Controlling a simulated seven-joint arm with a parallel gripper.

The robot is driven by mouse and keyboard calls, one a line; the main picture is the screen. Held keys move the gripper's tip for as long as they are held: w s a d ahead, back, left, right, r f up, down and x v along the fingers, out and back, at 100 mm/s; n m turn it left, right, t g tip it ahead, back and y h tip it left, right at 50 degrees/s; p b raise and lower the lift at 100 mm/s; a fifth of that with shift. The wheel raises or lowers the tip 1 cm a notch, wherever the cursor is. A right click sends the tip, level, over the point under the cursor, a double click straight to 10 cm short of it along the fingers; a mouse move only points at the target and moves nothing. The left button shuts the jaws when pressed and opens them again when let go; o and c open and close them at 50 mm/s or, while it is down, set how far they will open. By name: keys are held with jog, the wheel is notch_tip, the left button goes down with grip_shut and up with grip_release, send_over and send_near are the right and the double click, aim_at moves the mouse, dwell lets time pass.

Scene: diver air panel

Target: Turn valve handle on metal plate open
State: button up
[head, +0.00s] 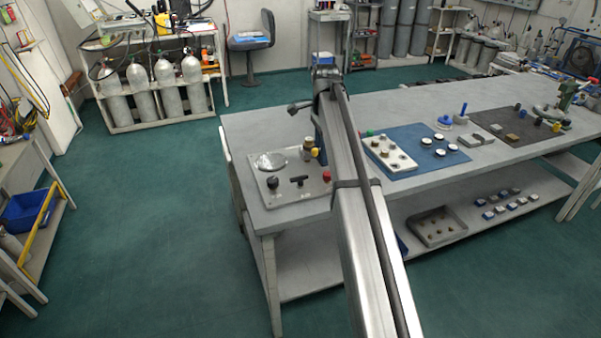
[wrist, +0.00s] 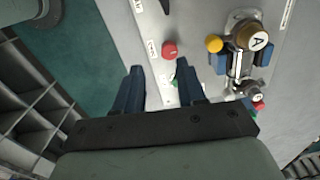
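The metal plate (head: 290,200) lies on the near left end of the long table. It carries a round gauge (head: 270,161), a black knob (head: 272,182), a black T-shaped handle (head: 299,180) and a red knob (head: 326,176). A brass valve fitting with a yellow knob (head: 308,143) stands at its back edge. In the wrist view my gripper (wrist: 160,66) is open, with its blue fingers apart and nothing held. The red knob (wrist: 169,50) shows just beyond the fingertips. The brass fitting marked A (wrist: 251,38) is to the right. My arm hides part of the plate in the head view.
A white block with several round pieces (head: 390,155) lies on a blue mat (head: 445,163), right of my arm. A dark mat (head: 505,130) with small parts lies farther right. The lower shelf holds a tray (head: 437,228). Floor left of the table is clear.

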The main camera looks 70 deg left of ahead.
notch_tip(320, 180, up, 3)
send_over(300, 177)
jog(key=shift+n, duration=0.4)
notch_tip(300, 177, down, 14)
jog(key=shift+r, duration=0.2)
grip_shut()
